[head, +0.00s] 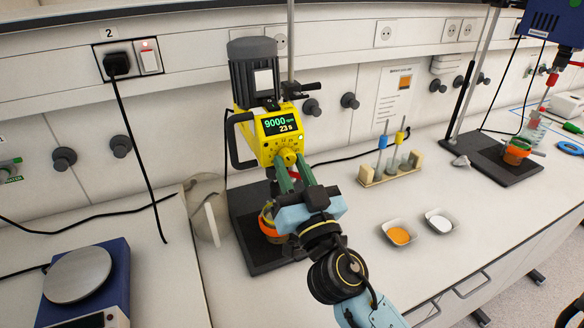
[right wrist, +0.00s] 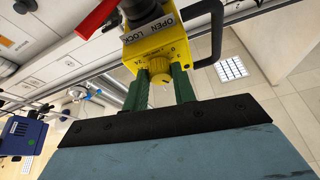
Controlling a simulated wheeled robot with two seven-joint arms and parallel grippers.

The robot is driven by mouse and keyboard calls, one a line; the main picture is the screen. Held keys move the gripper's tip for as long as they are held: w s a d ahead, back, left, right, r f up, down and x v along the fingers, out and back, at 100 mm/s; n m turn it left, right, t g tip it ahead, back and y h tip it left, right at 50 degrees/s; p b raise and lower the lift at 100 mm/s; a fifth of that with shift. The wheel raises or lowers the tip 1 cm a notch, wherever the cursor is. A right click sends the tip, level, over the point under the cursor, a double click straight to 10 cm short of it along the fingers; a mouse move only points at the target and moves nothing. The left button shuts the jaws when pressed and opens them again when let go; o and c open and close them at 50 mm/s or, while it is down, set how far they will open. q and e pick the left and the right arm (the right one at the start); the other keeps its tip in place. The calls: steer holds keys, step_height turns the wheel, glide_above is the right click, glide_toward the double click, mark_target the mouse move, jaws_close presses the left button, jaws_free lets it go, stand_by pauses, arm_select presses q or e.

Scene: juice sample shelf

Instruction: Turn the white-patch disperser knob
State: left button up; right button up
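The yellow disperser (head: 245,135) with a grey motor stands on the bench. A white patch (head: 263,81) is on its motor. Its display reads 9000 rpm and 23 s. The yellow knob (head: 288,156) is on the front, below the display. In the right wrist view the knob (right wrist: 160,68) sits between green fingers, with scale marks around it. The gripper and arm partly hide the orange-banded vessel (head: 266,222) below. My left gripper is not in view.
A second, blue disperser (head: 552,22) stands at the far right. A tube rack (head: 391,168) and two dishes of orange (head: 399,234) and white (head: 439,222) material sit right of my arm. A blue scale (head: 82,280) is at the left. A black handle (head: 236,140) juts from the disperser's left side.

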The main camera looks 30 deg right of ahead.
steer(key=shift+c, duration=0.8)
steer(key=shift+n, duration=0.3)
